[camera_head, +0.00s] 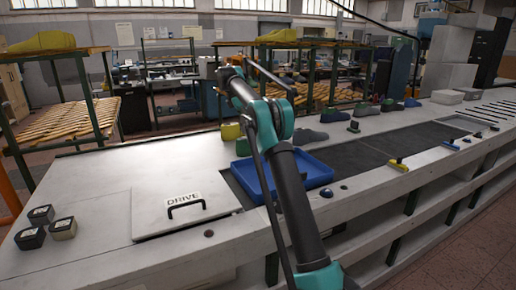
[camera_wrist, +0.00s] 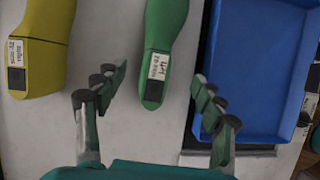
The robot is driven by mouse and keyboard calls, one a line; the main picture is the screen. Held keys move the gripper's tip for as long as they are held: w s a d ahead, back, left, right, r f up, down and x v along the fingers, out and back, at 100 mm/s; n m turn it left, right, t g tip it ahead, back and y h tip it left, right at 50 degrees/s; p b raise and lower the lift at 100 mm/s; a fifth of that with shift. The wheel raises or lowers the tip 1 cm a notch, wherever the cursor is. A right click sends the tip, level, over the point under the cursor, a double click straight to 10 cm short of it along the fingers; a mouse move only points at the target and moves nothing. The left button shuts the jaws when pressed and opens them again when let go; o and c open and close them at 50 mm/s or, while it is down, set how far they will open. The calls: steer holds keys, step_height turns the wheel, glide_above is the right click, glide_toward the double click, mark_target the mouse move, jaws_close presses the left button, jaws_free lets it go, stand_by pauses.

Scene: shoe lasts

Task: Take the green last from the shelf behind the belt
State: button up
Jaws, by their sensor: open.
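The green last (camera_wrist: 168,45) lies on a pale surface in the wrist view, its labelled end toward me. My gripper (camera_wrist: 160,78) is open and empty, with one finger on each side of that labelled end. I see no clear contact, and the height gap is hard to judge. In the head view my arm reaches over the worktop and hides most of the area around the gripper.
A yellow last (camera_wrist: 36,45) lies left of the green one; a blue tray (camera_wrist: 207,45) is close on the right. In the head view a grey last (camera_head: 311,136) and several others stand along the back. A dark belt (camera_head: 375,150) runs rightward.

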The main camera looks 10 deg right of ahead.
steer(key=x, duration=1)
steer(key=shift+w+d, duration=0.15)
steer(key=shift+d, duration=0.05)
jaws_close()
